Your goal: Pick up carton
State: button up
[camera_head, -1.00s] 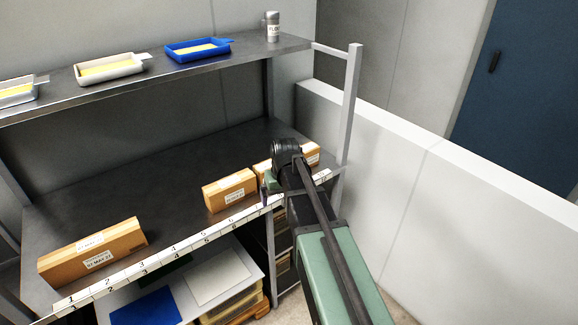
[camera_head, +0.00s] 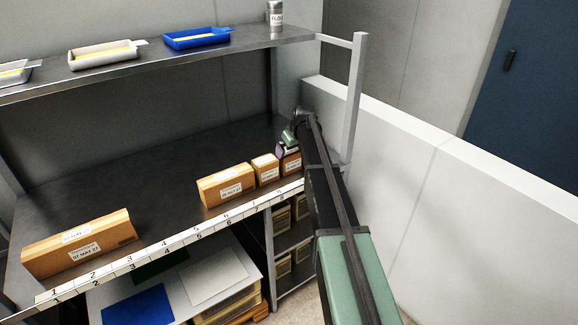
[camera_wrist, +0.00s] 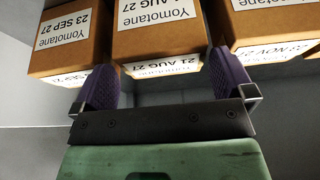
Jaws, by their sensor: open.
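In the head view several brown cartons stand along the front of the middle shelf: a long one (camera_head: 80,243) at left, a medium one (camera_head: 226,186), a small one (camera_head: 265,170), and one (camera_head: 291,163) partly hidden by my gripper (camera_head: 289,145). In the wrist view my gripper (camera_wrist: 162,65) is open and empty, its two purple fingers at either side of the near end of the middle carton (camera_wrist: 160,38). That carton's label reads upside down as 21 AUG 27. A 23 SEP 27 carton (camera_wrist: 70,40) is at left and a 22 NOV 27 carton (camera_wrist: 275,25) at right. Contact is unclear.
The shelf (camera_head: 120,175) is bare behind the cartons; a numbered strip (camera_head: 170,254) runs along its front edge. An upright post (camera_head: 355,105) and a low white wall (camera_head: 430,160) stand close right of my arm. Trays (camera_head: 198,40) sit on the upper shelf.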

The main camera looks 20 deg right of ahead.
jog(key=b+x, duration=0.4)
jog(key=x, duration=0.1)
jog(key=shift+s+a+f, duration=0.1)
jog(key=shift+s+f, duration=0.05)
jog(key=shift+r, duration=0.25)
jog(key=shift+p, duration=0.3)
jog(key=c, duration=0.7)
notch_tip(320, 180, up, 20)
jog(key=p, duration=2)
